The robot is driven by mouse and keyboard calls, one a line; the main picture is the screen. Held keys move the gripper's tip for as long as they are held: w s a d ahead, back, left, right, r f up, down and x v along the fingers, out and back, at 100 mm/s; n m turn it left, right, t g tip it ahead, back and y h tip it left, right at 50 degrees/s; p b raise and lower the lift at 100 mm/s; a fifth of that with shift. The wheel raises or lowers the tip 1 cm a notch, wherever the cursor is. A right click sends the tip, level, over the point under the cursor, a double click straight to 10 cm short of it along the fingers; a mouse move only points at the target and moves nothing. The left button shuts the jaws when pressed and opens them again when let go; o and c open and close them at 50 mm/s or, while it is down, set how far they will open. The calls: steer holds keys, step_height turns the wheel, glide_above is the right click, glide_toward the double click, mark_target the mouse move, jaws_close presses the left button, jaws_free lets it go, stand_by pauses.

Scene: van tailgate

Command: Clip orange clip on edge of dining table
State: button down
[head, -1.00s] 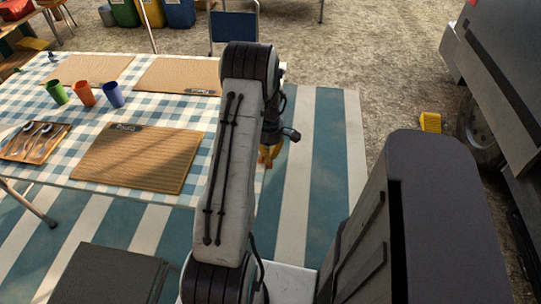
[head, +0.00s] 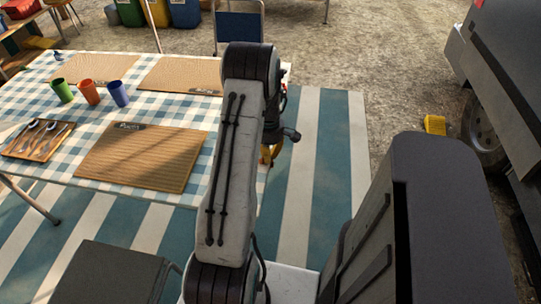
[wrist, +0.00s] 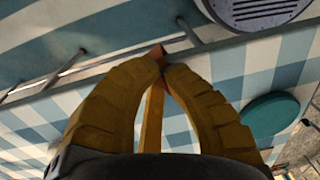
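The dining table (head: 212,108) with a blue-and-white checked cloth fills the left of the head view. My gripper (head: 271,153) is mostly hidden behind my arm, beside the table's right edge. In the wrist view its two yellow fingers (wrist: 163,66) close toward each other. An orange piece, which looks like the orange clip (wrist: 152,118), lies between them, with a darker orange end at the fingertips. That end overlaps the table edge (wrist: 105,80) in the picture. I cannot tell whether the clip touches or grips the edge.
Woven placemats (head: 140,158), a cutlery tray (head: 38,138) and green, orange and blue cups (head: 118,94) are on the table. A striped rug (head: 325,150) lies beside it. A yellow wheel chock (head: 434,125) and a van (head: 505,90) are at right. A round teal thing (wrist: 270,115) shows in the wrist view.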

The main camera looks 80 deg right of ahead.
steer(key=shift+w, duration=0.2)
steer(key=c, duration=1.6)
jaws_free()
steer(key=shift+w, duration=0.1)
steer(key=shift+o, duration=1.3)
steer(key=shift+r, duration=0.1)
step_height(320, 180, up, 12)
steer(key=shift+d, duration=0.3)
